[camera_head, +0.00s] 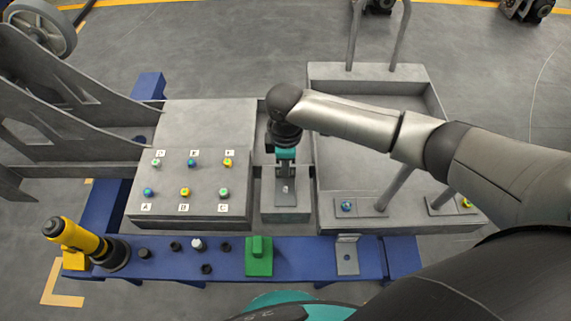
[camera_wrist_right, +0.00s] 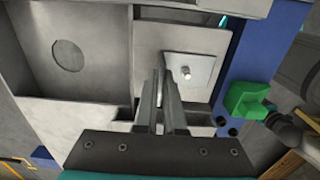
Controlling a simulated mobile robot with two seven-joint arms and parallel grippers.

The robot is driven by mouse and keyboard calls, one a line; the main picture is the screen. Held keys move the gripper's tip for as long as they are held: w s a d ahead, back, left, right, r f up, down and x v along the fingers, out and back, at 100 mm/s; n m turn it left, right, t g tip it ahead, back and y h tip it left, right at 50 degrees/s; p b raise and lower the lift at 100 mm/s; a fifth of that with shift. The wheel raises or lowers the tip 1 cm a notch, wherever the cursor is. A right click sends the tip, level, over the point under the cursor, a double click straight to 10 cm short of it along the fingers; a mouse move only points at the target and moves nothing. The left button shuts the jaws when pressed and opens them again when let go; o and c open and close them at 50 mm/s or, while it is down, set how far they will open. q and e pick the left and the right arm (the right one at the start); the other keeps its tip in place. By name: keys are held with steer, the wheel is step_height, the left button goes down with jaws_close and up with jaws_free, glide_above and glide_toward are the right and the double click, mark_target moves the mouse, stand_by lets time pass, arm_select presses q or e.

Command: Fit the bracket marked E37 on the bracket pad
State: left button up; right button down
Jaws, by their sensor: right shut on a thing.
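My right gripper (camera_head: 286,160) is over the narrow grey block in the middle; its fingers also show in the right wrist view (camera_wrist_right: 163,90). It is shut on a thin grey part, apparently the upright leg of an angle bracket. A flat grey plate (camera_head: 288,199) lies on the block's top below the fingertips, with a pale stud near its middle. The plate and stud show too in the wrist view (camera_wrist_right: 205,62). I cannot tell whether plate and gripped part are one piece. A second grey bracket (camera_head: 347,262) stands on the blue beam. No E37 mark is readable.
A grey box (camera_head: 170,125) with coloured knobs marked by letters stands left. A grey tray (camera_head: 380,75) with upright posts is right. The blue beam (camera_head: 310,262) in front carries a green block (camera_head: 258,257), a yellow and black tool (camera_head: 80,243) and small dark caps.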

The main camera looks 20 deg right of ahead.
steer(key=c, duration=0.9)
jaws_free()
step_height(320, 180, up, 4)
steer(key=shift+r+p, duration=0.25)
steer(key=shift+p, duration=0.75)
arm_select(q)
steer(key=shift+g, duration=0.3)
steer(key=r+p, duration=0.1)
steer(key=s+d+r+p, duration=0.1)
steer(key=r, duration=0.1)
steer(key=s+r+p, duration=0.1)
steer(key=r, duration=0.1)
steer(key=shift+d, duration=0.35)
arm_select(e)
step_height(320, 180, up, 11)
steer(key=shift+f, duration=0.2)
